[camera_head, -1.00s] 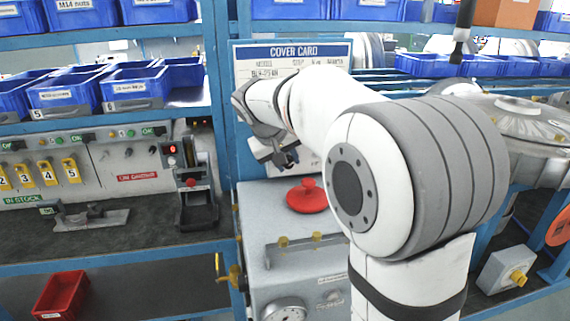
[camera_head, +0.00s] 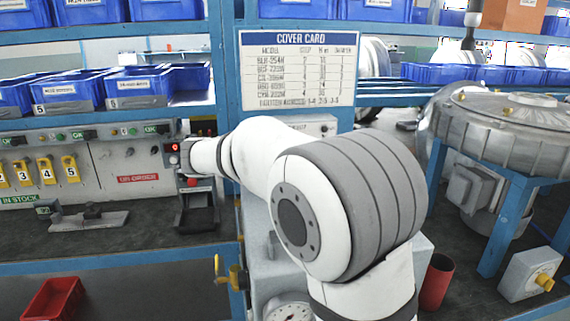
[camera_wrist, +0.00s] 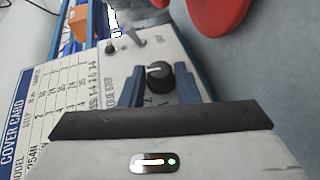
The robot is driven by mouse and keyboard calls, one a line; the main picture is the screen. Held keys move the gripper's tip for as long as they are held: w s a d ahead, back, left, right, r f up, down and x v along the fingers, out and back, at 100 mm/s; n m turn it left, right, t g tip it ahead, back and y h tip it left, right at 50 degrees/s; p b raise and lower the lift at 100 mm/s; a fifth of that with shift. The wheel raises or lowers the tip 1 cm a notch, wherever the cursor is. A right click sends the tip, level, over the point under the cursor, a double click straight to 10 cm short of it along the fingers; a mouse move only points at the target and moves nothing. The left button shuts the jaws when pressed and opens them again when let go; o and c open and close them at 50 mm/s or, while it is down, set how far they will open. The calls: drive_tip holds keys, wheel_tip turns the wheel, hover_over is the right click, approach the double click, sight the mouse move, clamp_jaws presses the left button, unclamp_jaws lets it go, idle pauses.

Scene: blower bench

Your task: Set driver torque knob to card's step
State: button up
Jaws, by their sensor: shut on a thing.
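In the wrist view my gripper (camera_wrist: 158,92) is closed, one dark blue-grey finger on each side of a black round knob (camera_wrist: 158,73). The knob has a white pointer mark and sits on a pale panel (camera_wrist: 190,64). The small lettering beside it is too blurred to read. The cover card (camera_head: 298,69) hangs unobstructed on the blue post in the head view, with several model rows and step and N m columns; its figures are too small to read surely. It also shows sideways in the wrist view (camera_wrist: 48,110).
A metal lever (camera_wrist: 134,36) stands near the knob, and a red rounded thing (camera_wrist: 218,14) is close by. A round metal housing (camera_head: 505,118) stands right.

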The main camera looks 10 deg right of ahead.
drive_tip(key=shift+f+n+t+h+b, duration=0.2)
drive_tip(key=shift+n+t+h+b, duration=0.15)
drive_tip(key=shift+h+b, duration=0.45)
drive_tip(key=shift+h, duration=0.3)
drive_tip(key=o, duration=1)
drive_tip(key=shift+c, duration=0.2)
drive_tip(key=shift+v, duration=3.95)
drive_tip(key=shift+r+p, duration=0.1)
drive_tip(key=shift+p, duration=0.2)
